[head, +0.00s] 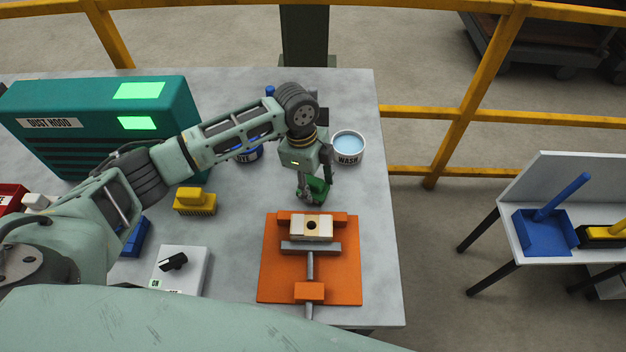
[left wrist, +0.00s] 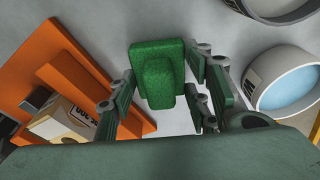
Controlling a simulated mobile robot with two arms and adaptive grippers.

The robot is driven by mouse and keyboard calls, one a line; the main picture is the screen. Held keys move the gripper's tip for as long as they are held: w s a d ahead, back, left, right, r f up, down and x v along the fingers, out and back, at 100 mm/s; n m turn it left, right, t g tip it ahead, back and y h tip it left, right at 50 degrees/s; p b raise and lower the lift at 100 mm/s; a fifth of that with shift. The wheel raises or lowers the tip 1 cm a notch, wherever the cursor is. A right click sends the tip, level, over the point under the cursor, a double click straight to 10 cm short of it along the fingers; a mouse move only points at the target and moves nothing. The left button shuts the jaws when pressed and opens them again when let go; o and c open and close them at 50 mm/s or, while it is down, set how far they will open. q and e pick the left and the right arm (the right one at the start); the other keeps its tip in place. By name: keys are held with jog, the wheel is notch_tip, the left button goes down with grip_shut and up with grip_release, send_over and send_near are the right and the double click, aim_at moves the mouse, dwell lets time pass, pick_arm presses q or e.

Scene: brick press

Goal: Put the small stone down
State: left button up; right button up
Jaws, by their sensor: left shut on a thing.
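The small stone is a green, rough-textured block with a narrower raised part (left wrist: 160,75); it fills the space between my fingers in the left wrist view. In the head view the stone (head: 320,188) is partly hidden by my fingers, just behind the orange press. My left gripper (head: 311,193) points down and is shut on the stone, low over the grey table (head: 240,225). I cannot tell whether the stone touches the table. My right gripper is not in view.
The orange press (head: 270,285) holds a pale brick (head: 312,228) with a dark hole. A wash bucket (head: 348,148) stands behind right, a blue tin (head: 248,153) behind left. A yellow brush (head: 195,203), switch box (head: 182,270) and dust hood (head: 90,150) stand left.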

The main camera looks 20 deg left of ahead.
pick_arm(q)
jog(key=o, duration=0.6)
jog(key=shift+f, duration=0.15)
jog(key=o, duration=0.4)
jog(key=shift+c, duration=0.2)
jog(key=shift+o, duration=0.3)
jog(key=r, duration=0.4)
jog(key=a+r+b, duration=0.1)
jog(key=r, duration=0.6)
jog(key=shift+w+a+r+b, duration=0.15)
jog(key=shift+a+r+b, duration=0.2)
jog(key=shift+b, duration=0.05)
jog(key=shift+r, duration=0.25)
